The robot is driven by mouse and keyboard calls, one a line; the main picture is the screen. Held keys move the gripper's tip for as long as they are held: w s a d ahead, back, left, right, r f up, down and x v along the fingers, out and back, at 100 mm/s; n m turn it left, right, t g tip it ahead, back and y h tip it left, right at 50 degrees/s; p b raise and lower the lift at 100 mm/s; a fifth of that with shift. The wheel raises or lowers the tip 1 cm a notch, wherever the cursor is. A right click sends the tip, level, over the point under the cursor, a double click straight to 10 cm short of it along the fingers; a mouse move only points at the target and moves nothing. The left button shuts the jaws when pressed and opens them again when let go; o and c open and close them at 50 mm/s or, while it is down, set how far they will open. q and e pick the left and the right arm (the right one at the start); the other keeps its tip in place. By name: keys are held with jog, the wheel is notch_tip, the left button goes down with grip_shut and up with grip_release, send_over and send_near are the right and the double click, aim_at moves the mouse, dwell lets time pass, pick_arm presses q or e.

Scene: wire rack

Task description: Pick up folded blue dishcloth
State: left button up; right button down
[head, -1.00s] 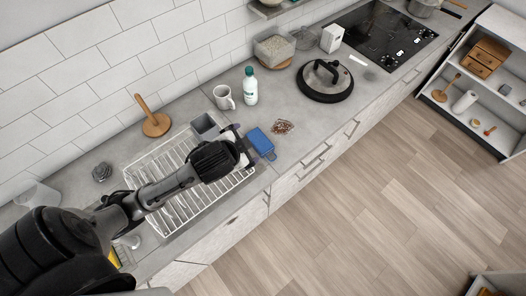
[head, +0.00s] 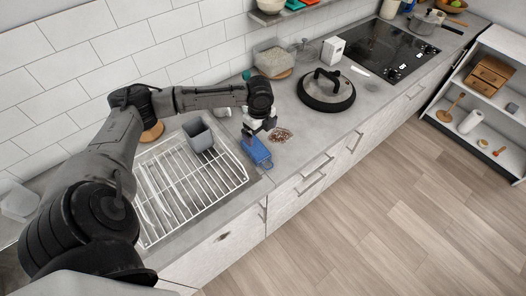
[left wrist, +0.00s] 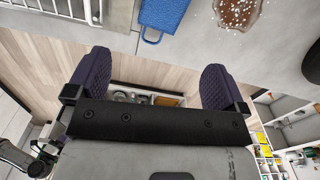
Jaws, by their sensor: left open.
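The cloth shows beyond the fingertips there. I cannot tell the exact height of the gripper above it. My right gripper is not in view.
The white wire rack (head: 236,171) stands left of the cloth with a grey container (head: 197,134) in it. A lidded pan (head: 326,90) stands farther right. My arm mostly hides a bottle and mug.

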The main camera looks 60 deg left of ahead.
aim_at(261, 154)
pick_arm(q)
notch_tip(261, 154, down, 14)
jog(key=shift+d+r+m+b, duration=0.15)
jog(key=shift+m+b, duration=0.15)
jog(key=shift+m, duration=0.7)
jog(key=shift+c, duration=0.5)
jog(key=c, duration=0.9)
